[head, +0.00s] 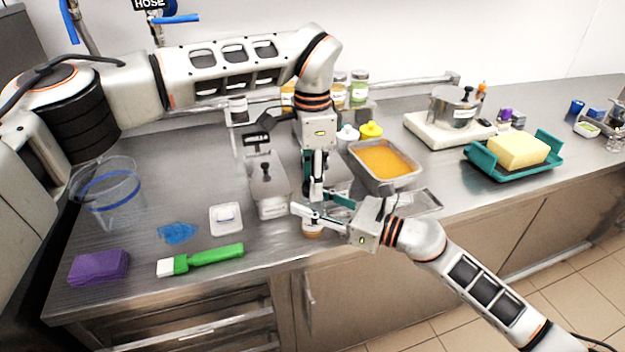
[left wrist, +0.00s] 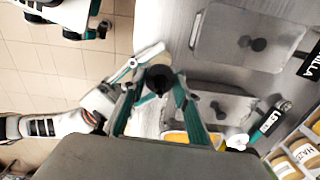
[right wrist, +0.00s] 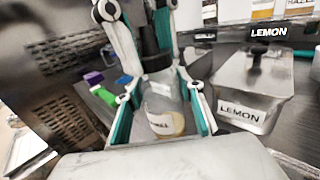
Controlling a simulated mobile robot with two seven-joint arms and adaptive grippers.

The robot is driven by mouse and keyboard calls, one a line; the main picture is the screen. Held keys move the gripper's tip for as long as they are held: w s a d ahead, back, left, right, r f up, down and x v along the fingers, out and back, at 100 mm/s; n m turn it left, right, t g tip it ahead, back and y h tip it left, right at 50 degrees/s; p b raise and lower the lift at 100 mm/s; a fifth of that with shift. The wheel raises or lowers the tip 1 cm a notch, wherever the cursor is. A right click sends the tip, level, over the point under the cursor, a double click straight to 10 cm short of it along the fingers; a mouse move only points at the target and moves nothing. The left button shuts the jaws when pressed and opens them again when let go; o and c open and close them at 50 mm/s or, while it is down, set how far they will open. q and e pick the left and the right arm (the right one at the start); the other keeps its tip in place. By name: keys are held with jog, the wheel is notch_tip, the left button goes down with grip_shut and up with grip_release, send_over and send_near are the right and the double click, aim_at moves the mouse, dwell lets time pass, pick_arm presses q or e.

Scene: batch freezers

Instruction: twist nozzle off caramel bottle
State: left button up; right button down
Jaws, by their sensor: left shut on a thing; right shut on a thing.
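The caramel bottle (right wrist: 165,115) is clear, with a pale label and a little tan content low inside. It stands upright between the fingers of my right gripper (right wrist: 160,90), which is shut on its body. Its black nozzle (right wrist: 150,45) is on top of the bottle. My left gripper (head: 316,190) points straight down from above and is shut on the nozzle, which shows dark between its fingers in the left wrist view (left wrist: 158,78). In the head view the grippers hide most of the bottle; only its tan lower part (head: 312,230) shows near the counter's front edge.
A lidded lemon tub (right wrist: 255,90) stands close beside the bottle. A pan of orange mix (head: 385,162) is behind to the right. A green-handled brush (head: 205,257), purple sponge (head: 98,267) and clear pitcher (head: 107,200) lie to the left.

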pick_arm(q)
jog(key=shift+n, duration=0.4)
jog(key=shift+r, duration=0.2)
dwell(0.3)
jog(key=shift+r, duration=0.8)
jog(key=shift+r, duration=0.15)
jog(key=shift+r, duration=1.95)
pick_arm(e)
jog(key=c, duration=1.2)
grip_release()
jog(key=shift+c, duration=0.2)
